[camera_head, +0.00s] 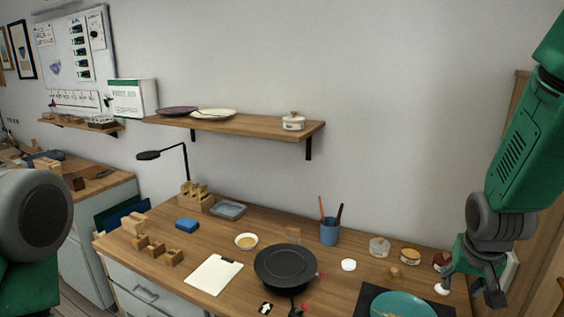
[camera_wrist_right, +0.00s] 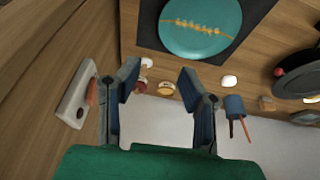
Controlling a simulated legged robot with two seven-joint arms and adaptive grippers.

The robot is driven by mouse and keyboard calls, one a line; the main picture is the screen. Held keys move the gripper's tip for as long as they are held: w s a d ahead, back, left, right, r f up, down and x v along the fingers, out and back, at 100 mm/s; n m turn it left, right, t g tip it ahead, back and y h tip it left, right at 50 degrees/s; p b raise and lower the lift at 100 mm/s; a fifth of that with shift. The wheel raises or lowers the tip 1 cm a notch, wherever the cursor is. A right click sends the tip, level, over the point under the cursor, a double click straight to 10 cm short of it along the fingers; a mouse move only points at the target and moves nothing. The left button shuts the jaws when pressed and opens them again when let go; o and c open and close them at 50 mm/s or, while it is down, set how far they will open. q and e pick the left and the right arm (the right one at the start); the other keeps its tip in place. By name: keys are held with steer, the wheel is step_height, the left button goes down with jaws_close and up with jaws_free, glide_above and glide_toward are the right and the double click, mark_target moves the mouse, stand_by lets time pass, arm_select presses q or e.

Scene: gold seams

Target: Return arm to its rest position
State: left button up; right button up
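My right gripper (camera_head: 470,284) hangs at the right end of the worktable (camera_head: 225,222), beside the teal plate (camera_head: 403,306). Its two fingers stand apart with nothing between them, as the wrist view (camera_wrist_right: 159,84) also shows. In that view the teal plate (camera_wrist_right: 200,25) carries a branching gold seam and lies on a dark mat (camera_wrist_right: 150,30), apart from the fingers. My left arm shows only as a grey and green link at the left edge of the head view; its gripper is out of the picture.
Near the right gripper are a glass jar (camera_head: 379,247), a gold-coloured jar (camera_head: 410,256) and a red jar (camera_head: 442,261). A blue cup (camera_head: 329,232) holds sticks. A black round turntable (camera_head: 287,266) stands mid-table. A wooden panel (camera_wrist_right: 55,60) rises close beside the gripper.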

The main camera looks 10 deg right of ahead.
steer(key=s+a+f+n+g+y, duration=0.1)
steer(key=s+a+f+n, duration=0.15)
steer(key=s+f, duration=0.55)
steer(key=s+a+f+n+g, duration=0.1)
steer(key=s+a+f, duration=0.2)
steer(key=s+f, duration=0.5)
steer(key=s+a+f+n+g+y, duration=0.15)
steer(key=s+a+f, duration=0.35)
steer(key=s+f, duration=0.55)
arm_select(q)
step_height(320, 180, down, 13)
steer(key=b, duration=1.3)
steer(key=shift+w+f, duration=0.2)
arm_select(e)
step_height(320, 180, down, 11)
steer(key=w+a+n, duration=0.1)
steer(key=shift+a+n+t, duration=0.15)
steer(key=shift+n+t, duration=0.25)
steer(key=shift+t, duration=0.05)
steer(key=shift+r, duration=0.1)
